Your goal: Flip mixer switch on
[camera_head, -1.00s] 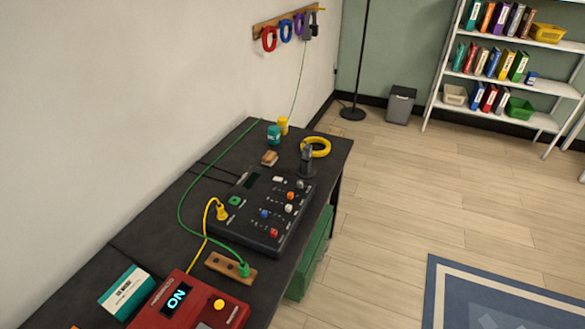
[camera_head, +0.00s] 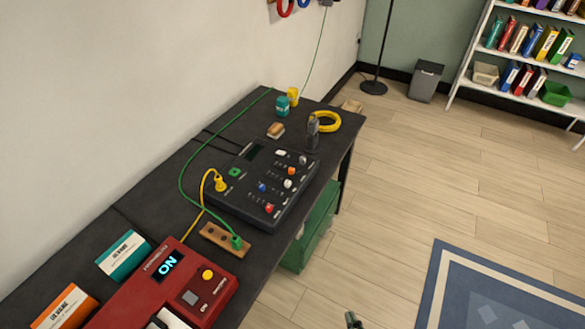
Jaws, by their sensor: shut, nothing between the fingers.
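The mixer appears to be the black console (camera_head: 243,195) on the dark table, with a small dark screen, a green button and several coloured knobs. A small white piece (camera_head: 280,153) sits near its far edge; I cannot tell if it is the switch. A yellow plug (camera_head: 220,184) stands in the console's left side. The tip of my gripper (camera_head: 353,320) shows at the bottom edge, over the floor right of the table, well apart from the console. It looks shut and empty; most of it is out of view.
A red device (camera_head: 190,262) with lit letters stands at the near end of the table (camera_head: 150,200). A wooden strip (camera_head: 215,240) holds a green plug. A dark upright tool (camera_head: 312,135) and a yellow ring (camera_head: 328,121) stand beyond the console.

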